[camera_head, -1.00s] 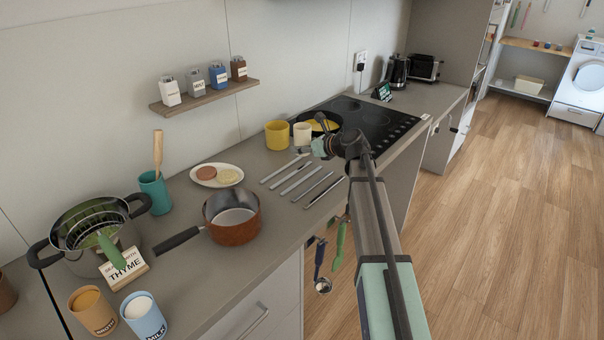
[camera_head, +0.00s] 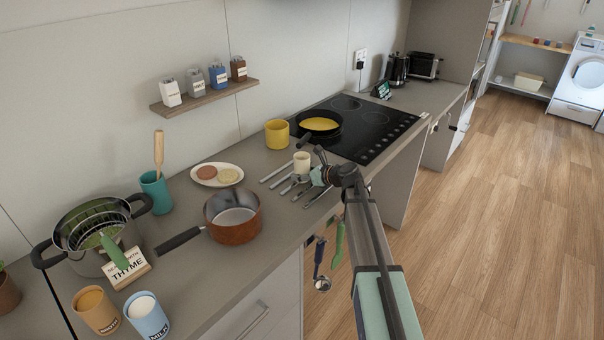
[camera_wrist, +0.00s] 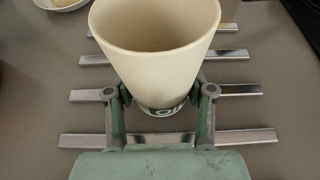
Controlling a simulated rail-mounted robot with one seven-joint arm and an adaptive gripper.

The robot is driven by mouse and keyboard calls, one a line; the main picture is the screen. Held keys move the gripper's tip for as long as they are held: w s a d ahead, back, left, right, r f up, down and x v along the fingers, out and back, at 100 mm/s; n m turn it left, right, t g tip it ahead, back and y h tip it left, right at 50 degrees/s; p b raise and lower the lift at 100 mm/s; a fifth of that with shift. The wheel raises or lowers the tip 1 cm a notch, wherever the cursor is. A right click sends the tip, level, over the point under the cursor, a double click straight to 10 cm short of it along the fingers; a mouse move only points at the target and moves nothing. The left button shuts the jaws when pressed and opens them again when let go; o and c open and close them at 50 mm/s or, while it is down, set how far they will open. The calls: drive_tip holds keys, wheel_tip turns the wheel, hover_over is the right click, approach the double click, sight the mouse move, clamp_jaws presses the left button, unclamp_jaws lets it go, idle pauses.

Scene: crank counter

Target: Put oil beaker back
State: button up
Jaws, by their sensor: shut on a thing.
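The oil beaker (camera_head: 301,162) is a cream cup with a green-lettered base band. It shows large in the wrist view (camera_wrist: 155,50), upright and seemingly empty. My gripper (camera_head: 308,180) is shut on its lower part, with one finger on each side in the wrist view (camera_wrist: 159,105). The beaker is over the row of metal strips (camera_head: 273,174) on the counter. Whether its base touches them I cannot tell. A yellow cup (camera_head: 277,134) stands behind it, beside the black hob (camera_head: 372,120).
A pan with yellow content (camera_head: 319,125) sits on the hob. A plate with two patties (camera_head: 217,175), a copper saucepan (camera_head: 233,222) and a teal utensil pot (camera_head: 155,190) stand to the left. Brown (camera_head: 97,312) and blue (camera_head: 147,317) beakers stand at the front left.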

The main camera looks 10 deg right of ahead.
drive_tip(key=o, duration=1.3)
drive_tip(key=shift+f, duration=0.1)
drive_tip(key=shift+s+d+r, duration=0.1)
drive_tip(key=shift+s+r, duration=0.05)
drive_tip(key=shift+r, duration=0.05)
drive_tip(key=b+v, duration=0.2)
drive_tip(key=v, duration=0.9)
drive_tip(key=shift+s+d+r, duration=0.1)
drive_tip(key=shift+s+d, duration=0.1)
drive_tip(key=shift+s, duration=0.1)
